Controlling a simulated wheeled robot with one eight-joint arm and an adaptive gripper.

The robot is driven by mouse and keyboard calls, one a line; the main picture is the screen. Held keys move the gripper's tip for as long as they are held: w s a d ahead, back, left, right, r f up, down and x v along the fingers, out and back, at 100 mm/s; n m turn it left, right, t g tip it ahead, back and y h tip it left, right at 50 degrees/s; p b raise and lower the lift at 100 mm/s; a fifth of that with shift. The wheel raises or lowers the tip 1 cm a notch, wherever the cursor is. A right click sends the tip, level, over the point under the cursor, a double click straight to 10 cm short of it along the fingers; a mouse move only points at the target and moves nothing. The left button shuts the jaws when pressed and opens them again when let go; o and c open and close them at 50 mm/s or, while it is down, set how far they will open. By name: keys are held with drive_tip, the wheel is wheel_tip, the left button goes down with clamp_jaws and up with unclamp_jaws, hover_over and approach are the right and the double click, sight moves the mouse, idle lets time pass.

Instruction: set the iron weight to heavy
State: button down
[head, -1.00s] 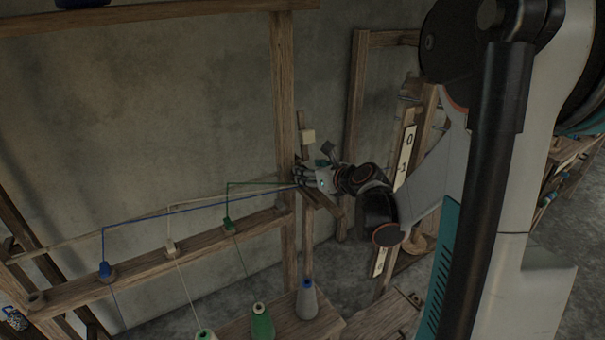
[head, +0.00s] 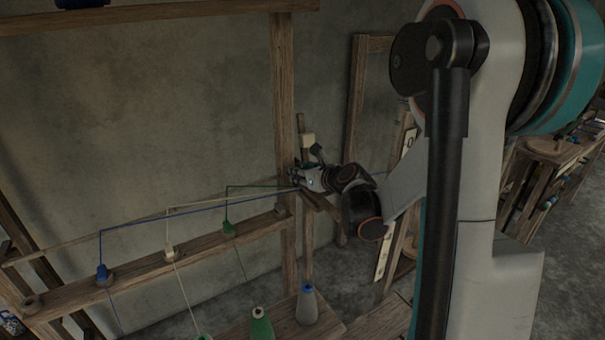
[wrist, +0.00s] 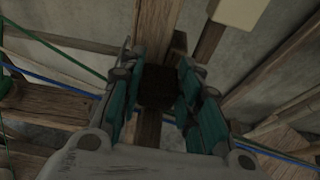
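A dark, rough block, which looks like the iron weight (wrist: 158,87), sits between my fingers in the wrist view. My gripper (wrist: 157,75) has a teal-padded finger on each side of it, close against its sides, and looks shut on it. A wooden bar (wrist: 147,128) runs below the block toward the camera. In the head view my gripper (head: 297,178) is at the tall loom post, by a short slanting wooden bar (head: 330,212). The weight is hidden by my gripper there. No heavy or light marking is readable.
Blue, green and white threads run to the post from the left, over a rail (head: 200,243). Yarn cones (head: 307,305) stand below. A number board (head: 408,145) is to the right, partly hidden.

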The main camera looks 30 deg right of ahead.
sight(321, 198)
drive_tip(key=s, duration=0.8)
drive_tip(key=shift+s+d, duration=0.2)
drive_tip(key=shift+s, duration=0.1)
drive_tip(key=shift+s+f, duration=0.1)
drive_tip(key=shift+s, duration=0.25)
drive_tip(key=c, duration=1.2)
unclamp_jaws()
drive_tip(key=shift+s, duration=0.1)
drive_tip(key=shift+o, duration=0.2)
drive_tip(key=shift+s, duration=0.1)
drive_tip(key=shift+v, duration=3.65)
